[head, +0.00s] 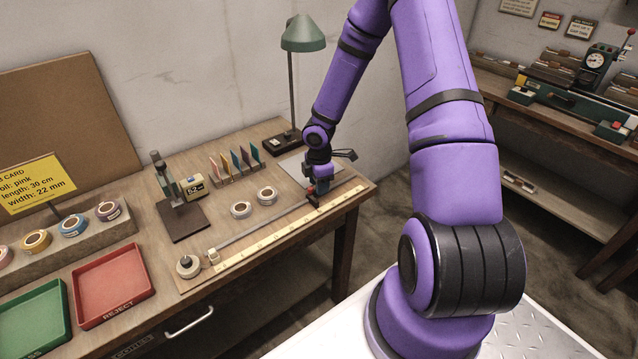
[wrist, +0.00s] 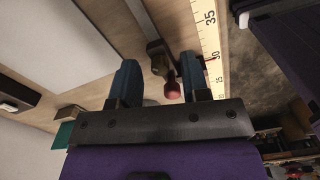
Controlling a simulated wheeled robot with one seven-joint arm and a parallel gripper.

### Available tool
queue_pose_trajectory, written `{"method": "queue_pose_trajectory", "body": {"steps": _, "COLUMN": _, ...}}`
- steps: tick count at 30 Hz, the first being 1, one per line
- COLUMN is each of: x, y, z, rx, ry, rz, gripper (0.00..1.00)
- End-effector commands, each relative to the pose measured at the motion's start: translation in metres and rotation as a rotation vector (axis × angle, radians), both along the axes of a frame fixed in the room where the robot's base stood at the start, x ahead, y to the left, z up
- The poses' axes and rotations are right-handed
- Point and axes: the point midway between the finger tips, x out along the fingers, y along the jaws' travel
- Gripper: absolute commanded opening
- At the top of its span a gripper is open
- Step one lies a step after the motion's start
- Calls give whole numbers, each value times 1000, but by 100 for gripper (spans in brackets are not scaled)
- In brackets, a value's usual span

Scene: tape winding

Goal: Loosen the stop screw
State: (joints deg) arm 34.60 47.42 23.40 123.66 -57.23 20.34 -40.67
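The stop screw has a red knob (wrist: 172,89). In the wrist view it sits between my two fingers, nearer the right one, at the end of a dark metal stop (wrist: 158,55) on the rail. My gripper (wrist: 160,72) is open, with a clear gap to the left finger; I cannot tell whether the right finger touches the knob. In the head view my gripper (head: 321,188) is low over the right end of the rail (head: 262,223) and partly hides the stop. A thin red pointer (wrist: 210,57) reaches the ruler (wrist: 213,42) near the 30 mark.
A tape roll (head: 188,266) stands at the rail's left end. Two more rolls (head: 241,209) lie behind the rail. A dark stand (head: 182,219), red tray (head: 113,284) and green tray (head: 35,320) are to the left. A green lamp (head: 303,35) stands behind. A yellow card (head: 38,184) reads pink, 30 cm, 22 mm.

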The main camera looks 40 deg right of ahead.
Motion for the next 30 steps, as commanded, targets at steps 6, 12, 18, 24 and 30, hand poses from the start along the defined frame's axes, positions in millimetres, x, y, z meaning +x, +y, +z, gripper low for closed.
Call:
{"method": "queue_pose_trajectory", "body": {"steps": 6, "x": 0, "y": 0, "z": 0, "rx": 0, "ry": 0, "rz": 1, "gripper": 43}}
{"method": "queue_pose_trajectory", "body": {"steps": 12, "x": 1, "y": 0, "z": 10, "rx": 0, "ry": -2, "rz": 0, "gripper": 43}}
{"method": "queue_pose_trajectory", "body": {"steps": 18, "x": 1, "y": -2, "z": 44, "rx": -2, "ry": -4, "rz": -2, "gripper": 43}}
{"method": "queue_pose_trajectory", "body": {"steps": 24, "x": 0, "y": -1, "z": 81, "rx": -2, "ry": -3, "rz": -1, "gripper": 43}}
{"method": "queue_pose_trajectory", "body": {"steps": 30, "x": 0, "y": -1, "z": 103, "rx": -1, "ry": -2, "rz": -1, "gripper": 43}}
